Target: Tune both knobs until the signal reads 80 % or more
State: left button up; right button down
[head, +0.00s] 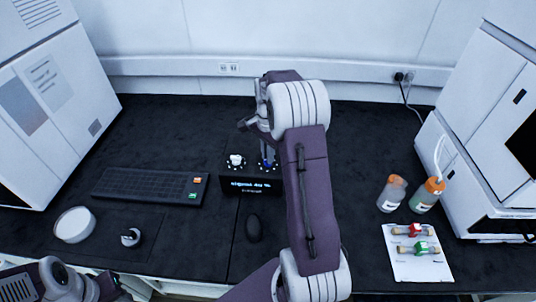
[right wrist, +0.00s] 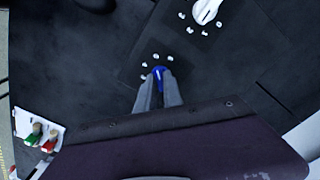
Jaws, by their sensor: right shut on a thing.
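A blue knob (head: 268,165) with a ring of white marks sits on a dark panel. My right gripper (right wrist: 159,80) comes down on it and is shut on the blue knob (right wrist: 160,71), with one finger on each side. A white knob (head: 236,160) stands to its left, apart from the gripper; it also shows in the right wrist view (right wrist: 206,11). A small black display (head: 251,187) in front of the knobs shows a line of light-blue text, too small to read surely. My left arm shows at the lower left; its fingertips cannot be seen.
A dark keyboard (head: 150,186) lies left of the display and a black mouse (head: 254,229) in front. A white round dish (head: 74,225) sits at the left. Two orange-capped bottles (head: 392,193) and a white card (head: 417,252) with small columns are at the right.

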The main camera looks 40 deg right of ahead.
jog(key=shift+r+n+p, duration=0.2)
jog(key=shift+n+p, duration=0.8)
jog(key=shift+p, duration=0.1)
jog(key=shift+n+p, duration=0.65)
jog(key=shift+n, duration=0.25)
jog(key=n+p, duration=0.2)
jog(key=shift+n, duration=0.4)
jog(key=shift+f+n+p, duration=0.15)
jog(key=shift+n+p, duration=0.3)
jog(key=shift+n, duration=0.45)
jog(key=c, duration=1.5)
grip_release()
